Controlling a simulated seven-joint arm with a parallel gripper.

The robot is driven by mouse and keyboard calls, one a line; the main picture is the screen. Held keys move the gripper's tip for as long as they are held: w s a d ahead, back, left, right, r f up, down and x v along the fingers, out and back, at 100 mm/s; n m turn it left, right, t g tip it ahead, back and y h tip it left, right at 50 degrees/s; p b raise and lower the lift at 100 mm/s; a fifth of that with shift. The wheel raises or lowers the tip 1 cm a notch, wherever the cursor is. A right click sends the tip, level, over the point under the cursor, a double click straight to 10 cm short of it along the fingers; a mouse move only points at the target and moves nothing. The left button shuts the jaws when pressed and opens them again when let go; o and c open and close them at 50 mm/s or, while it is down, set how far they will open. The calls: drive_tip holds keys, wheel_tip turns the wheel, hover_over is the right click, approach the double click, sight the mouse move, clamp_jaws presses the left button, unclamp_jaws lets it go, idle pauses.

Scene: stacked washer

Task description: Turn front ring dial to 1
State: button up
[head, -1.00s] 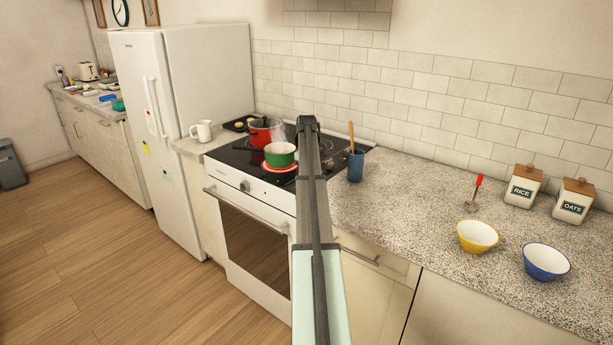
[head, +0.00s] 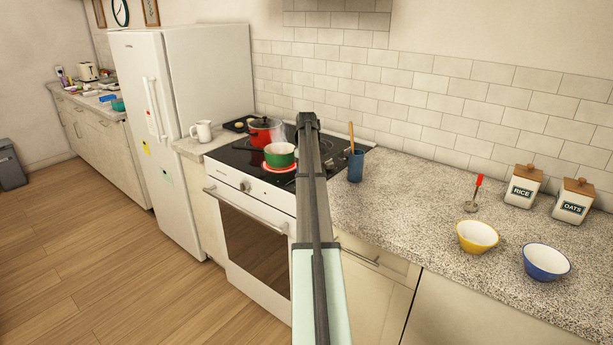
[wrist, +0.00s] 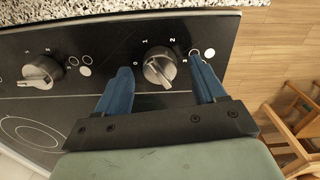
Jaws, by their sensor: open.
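The front ring dial (wrist: 160,70) is a silver knob on the black glass panel, on the side nearer the floor in the wrist view. Marks 0, 1, 2 and 3 surround it. A grip bar crosses the knob at a slant; I cannot tell which mark it points to. My gripper (wrist: 159,82) is open, with one blue finger on each side of this dial; contact is not clear. A second silver dial (wrist: 40,72) is on the left.
A blue utensil cup (head: 356,167) stands on the speckled counter (head: 410,200) to the right. Wooden furniture (wrist: 292,125) is on the floor in the wrist view.

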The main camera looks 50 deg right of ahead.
wheel_tip(320, 180, up, 13)
drive_tip(key=shift+f, duration=0.15)
idle(0.7)
